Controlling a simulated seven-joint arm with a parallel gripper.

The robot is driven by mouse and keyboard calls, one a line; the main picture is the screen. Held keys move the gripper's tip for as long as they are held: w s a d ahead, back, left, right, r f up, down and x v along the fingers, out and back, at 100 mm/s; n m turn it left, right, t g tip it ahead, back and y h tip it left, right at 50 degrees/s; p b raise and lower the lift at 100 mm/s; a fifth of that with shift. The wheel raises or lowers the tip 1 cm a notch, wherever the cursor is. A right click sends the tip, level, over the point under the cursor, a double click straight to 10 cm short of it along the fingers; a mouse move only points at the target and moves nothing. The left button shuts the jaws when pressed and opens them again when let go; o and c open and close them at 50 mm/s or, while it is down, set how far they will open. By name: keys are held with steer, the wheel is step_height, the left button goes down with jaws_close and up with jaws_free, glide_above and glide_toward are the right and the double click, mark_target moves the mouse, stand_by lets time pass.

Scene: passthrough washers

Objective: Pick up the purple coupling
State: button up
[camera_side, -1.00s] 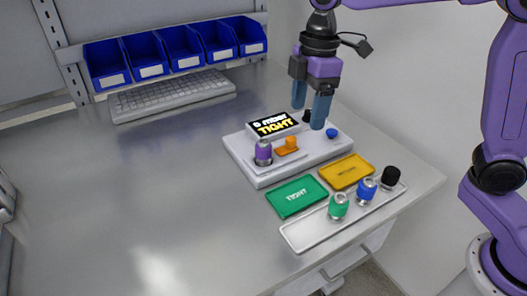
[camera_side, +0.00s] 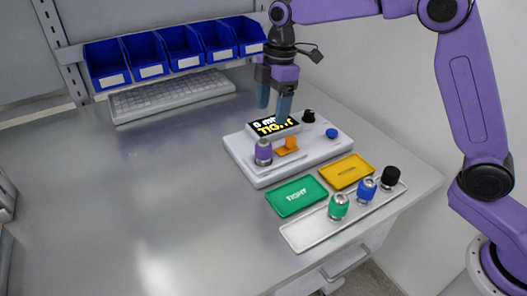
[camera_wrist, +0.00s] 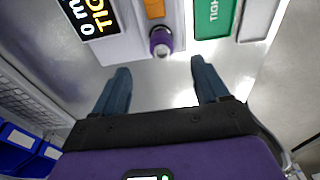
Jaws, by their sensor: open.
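The purple coupling (camera_side: 263,152) stands upright on the left front part of the white test device (camera_side: 262,180), beside an orange clamp (camera_side: 288,145). In the wrist view the purple coupling (camera_wrist: 161,41) shows at the top, ahead of the gap between my fingers. My gripper (camera_side: 273,105) is open and empty, with blue fingers pointing down above the back of the device, behind its display. In the wrist view my gripper (camera_wrist: 160,78) has both fingers spread apart, and the coupling lies beyond their tips.
The device's display (camera_side: 273,126) reads partly "TIGHT". A green tray (camera_side: 297,196) and a yellow tray (camera_side: 346,171) lie in front. A white tray (camera_side: 303,235) holds green, blue and black couplings. A keyboard (camera_side: 172,95) and blue bins (camera_side: 180,48) are behind. The left table is clear.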

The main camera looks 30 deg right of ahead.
mark_target(264, 141)
steer(key=f, duration=0.5)
steer(key=shift+a+f, duration=0.15)
steer(key=shift+a, duration=0.2)
steer(key=shift+a+f, duration=0.3)
steer(key=shift+f, duration=0.55)
steer(key=shift+a+f, duration=0.25)
steer(key=shift+f, duration=0.6)
steer(key=shift+a+f, duration=0.3)
steer(key=shift+f, duration=0.55)
steer(key=c, duration=1.2)
steer(key=shift+r, duration=0.1)
steer(key=shift+c, duration=0.2)
